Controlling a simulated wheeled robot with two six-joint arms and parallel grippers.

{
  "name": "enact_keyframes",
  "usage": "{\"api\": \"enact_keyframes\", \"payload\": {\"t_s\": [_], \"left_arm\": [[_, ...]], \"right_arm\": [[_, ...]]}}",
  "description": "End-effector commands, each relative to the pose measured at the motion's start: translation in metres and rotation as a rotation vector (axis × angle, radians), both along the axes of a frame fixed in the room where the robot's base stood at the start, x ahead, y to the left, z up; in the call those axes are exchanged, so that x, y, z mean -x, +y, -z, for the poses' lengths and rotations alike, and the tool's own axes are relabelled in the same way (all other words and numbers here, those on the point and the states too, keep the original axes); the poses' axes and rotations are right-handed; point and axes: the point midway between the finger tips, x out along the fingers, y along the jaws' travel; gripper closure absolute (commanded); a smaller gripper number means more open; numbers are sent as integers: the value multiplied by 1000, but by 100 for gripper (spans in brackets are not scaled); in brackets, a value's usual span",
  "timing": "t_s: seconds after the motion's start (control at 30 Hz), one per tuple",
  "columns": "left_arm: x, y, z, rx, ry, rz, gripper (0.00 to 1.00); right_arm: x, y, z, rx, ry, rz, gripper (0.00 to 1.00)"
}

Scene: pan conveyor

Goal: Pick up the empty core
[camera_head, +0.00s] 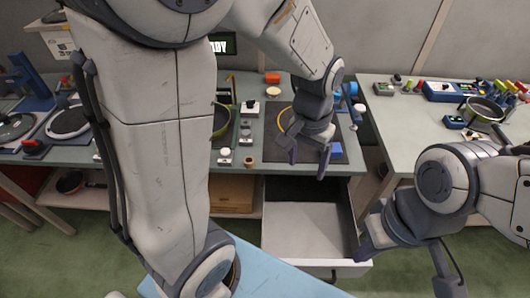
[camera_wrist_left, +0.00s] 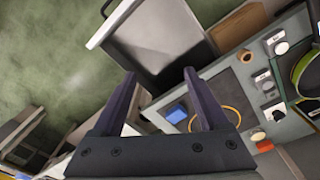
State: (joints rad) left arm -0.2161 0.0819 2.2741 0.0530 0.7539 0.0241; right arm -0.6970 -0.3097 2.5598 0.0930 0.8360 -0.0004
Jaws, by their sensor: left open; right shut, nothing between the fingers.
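A small tan ring-like piece (camera_head: 249,160), which looks like the empty core, stands near the front edge of the workbench. It also shows in the left wrist view (camera_wrist_left: 245,56), right of the open drawer. My left gripper (camera_head: 308,162) is open and empty above the bench's front right part, to the right of the core and apart from it. In the left wrist view its two fingers (camera_wrist_left: 163,100) are spread. My right gripper (camera_head: 366,246) is shut and empty, low at the right beside the drawer.
An open, empty-looking drawer (camera_head: 305,229) juts out below the bench. A dark mat (camera_wrist_left: 212,100) holds an orange ring (camera_wrist_left: 229,116) and a blue block (camera_wrist_left: 176,114). A second table (camera_head: 400,125) stands at the right.

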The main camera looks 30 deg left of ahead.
Motion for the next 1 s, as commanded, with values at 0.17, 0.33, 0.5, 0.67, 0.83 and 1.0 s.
{"api": "enact_keyframes", "payload": {"t_s": [0.17, 0.33, 0.5, 0.67, 0.83, 1.0], "left_arm": [[-74, 110, 53, -22, 24, -338, 23], [-94, 192, 91, -30, 33, -532, 23], [-97, 223, 112, -34, 38, -603, 23], [-96, 224, 137, -34, 41, -606, 23], [-97, 223, 156, -34, 38, -604, 23], [-99, 222, 167, -33, 39, -603, 23]], "right_arm": [[0, 0, 5, 0, 0, 0, 100], [0, 0, 7, 0, 0, 0, 100], [0, 0, 6, 0, 0, 0, 100], [0, 0, 2, 0, 0, 0, 100], [0, 0, 0, 0, 0, 0, 100], [0, 0, -5, 0, 0, 0, 100]]}}
